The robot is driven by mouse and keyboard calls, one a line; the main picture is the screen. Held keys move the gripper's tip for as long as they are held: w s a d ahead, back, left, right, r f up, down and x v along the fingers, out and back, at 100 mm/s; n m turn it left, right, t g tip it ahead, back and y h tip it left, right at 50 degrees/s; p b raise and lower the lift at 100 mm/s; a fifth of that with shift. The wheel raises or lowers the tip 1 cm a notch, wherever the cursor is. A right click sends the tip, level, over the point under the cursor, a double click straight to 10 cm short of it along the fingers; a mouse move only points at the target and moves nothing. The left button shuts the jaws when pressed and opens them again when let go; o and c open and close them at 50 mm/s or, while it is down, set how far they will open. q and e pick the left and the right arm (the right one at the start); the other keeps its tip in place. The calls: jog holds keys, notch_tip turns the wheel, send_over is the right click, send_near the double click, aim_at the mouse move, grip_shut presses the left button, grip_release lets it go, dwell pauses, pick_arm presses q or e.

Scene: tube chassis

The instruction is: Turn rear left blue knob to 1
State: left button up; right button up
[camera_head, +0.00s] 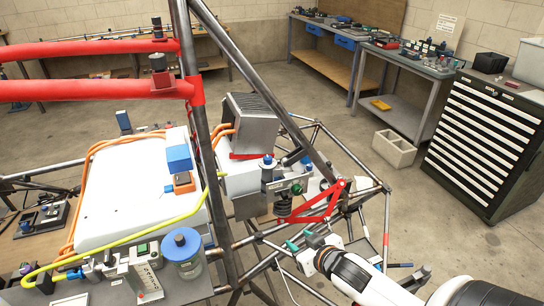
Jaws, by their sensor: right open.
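Several blue parts show on the tube chassis (218,190). A round blue cap (181,242) tops a clear canister at the lower left. A small blue knob (267,160) sits on top of a grey cylinder on the bracket in the middle. A blue block (179,158) stands on an orange base on the white panel. I cannot tell which is the rear left knob, and no number can be read. My right gripper (300,240) has teal fingertips, is open and empty, and is below and right of the bracket, apart from these blue parts. My left gripper is not in view.
A red triangular bracket (315,207) and dark tubes lie just above my right gripper. A yellow-green hose (130,238) crosses the white panel (135,190). A drawer cabinet (480,140) and workbenches stand behind. Open floor lies at the right.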

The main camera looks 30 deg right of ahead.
aim_at(271, 160)
jog(key=w+d+r+n+t+y, duration=0.1)
jog(key=w+d+r+t+y, duration=0.15)
jog(key=r, duration=0.35)
jog(key=w+d+r+n+t+y, duration=0.1)
jog(key=w+d+r+t+y, duration=0.1)
jog(key=w+d+r+t, duration=0.3)
jog(key=shift+g, duration=0.95)
jog(key=w+a, duration=0.1)
jog(key=w, duration=0.2)
jog(key=w+a+r+p, duration=0.1)
jog(key=w, duration=0.2)
jog(key=w+a+r+p, duration=0.1)
jog(key=w, duration=0.2)
jog(key=shift+w+a, duration=0.2)
jog(key=shift+a, duration=0.15)
jog(key=shift+w+a+f, duration=0.1)
jog(key=shift+w+a, duration=0.1)
jog(key=shift+w, duration=0.65)
grip_shut()
